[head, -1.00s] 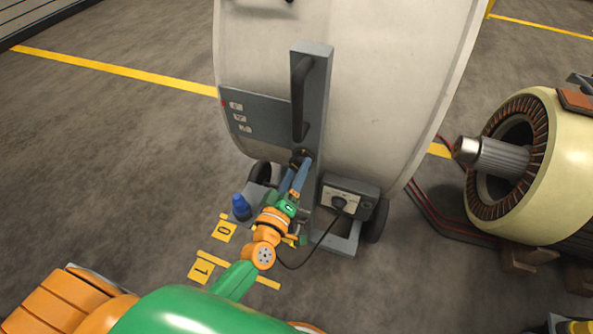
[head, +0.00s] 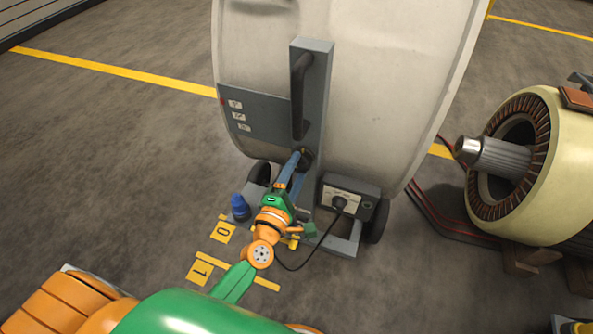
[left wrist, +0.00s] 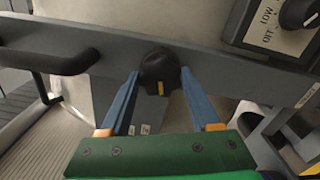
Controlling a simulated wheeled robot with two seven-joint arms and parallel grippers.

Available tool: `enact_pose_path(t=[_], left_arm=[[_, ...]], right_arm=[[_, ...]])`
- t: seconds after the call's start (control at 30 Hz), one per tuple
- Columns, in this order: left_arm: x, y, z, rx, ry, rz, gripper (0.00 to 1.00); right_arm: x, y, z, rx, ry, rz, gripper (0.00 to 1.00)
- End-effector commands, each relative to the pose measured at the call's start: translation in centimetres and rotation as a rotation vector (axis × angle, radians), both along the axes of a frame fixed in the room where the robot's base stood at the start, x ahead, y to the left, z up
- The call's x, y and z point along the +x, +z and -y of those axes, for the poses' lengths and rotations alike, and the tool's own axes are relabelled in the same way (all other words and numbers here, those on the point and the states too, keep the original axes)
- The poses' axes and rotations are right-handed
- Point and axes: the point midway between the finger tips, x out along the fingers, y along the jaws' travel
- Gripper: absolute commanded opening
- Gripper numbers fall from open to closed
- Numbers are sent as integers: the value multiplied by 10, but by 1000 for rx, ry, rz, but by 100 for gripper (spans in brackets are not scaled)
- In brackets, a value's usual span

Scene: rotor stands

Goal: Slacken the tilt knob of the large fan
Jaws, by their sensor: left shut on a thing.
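The large fan (head: 400,90) is a big pale drum on a grey wheeled stand. Its tilt knob (left wrist: 160,72) is black with a yellow mark and sits on the grey upright (head: 318,80). In the left wrist view the knob is between the two blue fingers of my left gripper (left wrist: 158,85), which is shut on it. In the head view my left gripper (head: 300,160) reaches the upright below the black handle (head: 302,97), and the fingers partly hide the knob. My right gripper is not in view.
A control box (head: 345,195) with a dial and a cable is right of the knob. A blue plug (head: 240,207) is beside the stand's left wheel. Yellow floor plates marked 0 (head: 223,232) and 1 (head: 200,271) lie in front. A cream motor (head: 560,170) with a shaft stands at right.

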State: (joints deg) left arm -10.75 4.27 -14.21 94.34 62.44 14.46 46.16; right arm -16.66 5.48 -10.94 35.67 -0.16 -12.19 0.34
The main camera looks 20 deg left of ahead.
Motion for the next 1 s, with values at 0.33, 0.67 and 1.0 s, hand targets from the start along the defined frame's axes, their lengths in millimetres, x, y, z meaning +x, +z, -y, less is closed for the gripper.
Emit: enact_pose_path(t=[0.33,0.67,1.0], left_arm=[[0,-1,0,-201,-1,-9,8],[0,0,0,-275,-2,-11,8],[0,0,0,-280,-2,-11,8]], right_arm=[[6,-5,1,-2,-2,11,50],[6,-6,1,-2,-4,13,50],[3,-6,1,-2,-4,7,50]])
